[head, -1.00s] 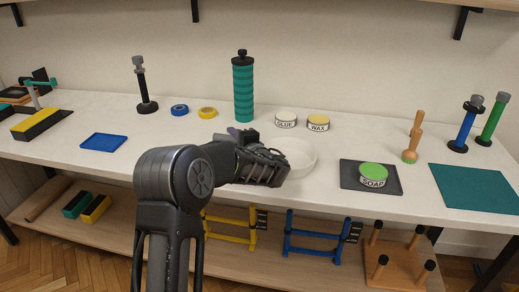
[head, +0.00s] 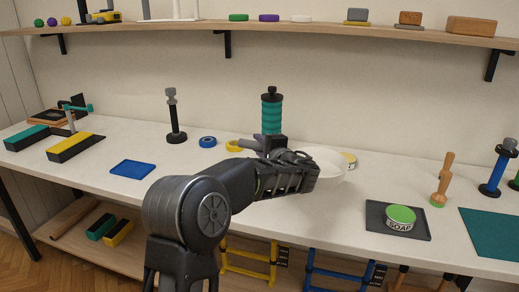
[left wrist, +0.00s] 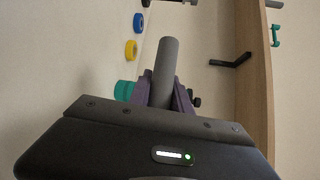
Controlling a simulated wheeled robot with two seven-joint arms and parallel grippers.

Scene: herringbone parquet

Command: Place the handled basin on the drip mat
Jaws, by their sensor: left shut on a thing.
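The white round basin (head: 324,164) is in the head view, just right of my left gripper (head: 306,160). My left gripper is shut on it and it appears raised above the bench. In the left wrist view a grey rod (left wrist: 168,62), apparently its handle, sits between the purple fingers (left wrist: 165,94) of the gripper. My arm hides part of the basin. A flat teal mat (head: 492,233) lies bare at the right of the bench. A dark grey mat (head: 376,218) left of it carries a green-topped soap tin (head: 400,217). No label shows which is the drip mat. My right gripper is out of view.
A teal ribbed bottle (head: 271,113) and a yellow-rimmed tin (head: 350,160) stand behind the basin. A wooden pestle-like tool (head: 443,180) stands behind the dark mat, and a blue post (head: 494,172) behind the teal mat. A shelf (head: 300,36) hangs above.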

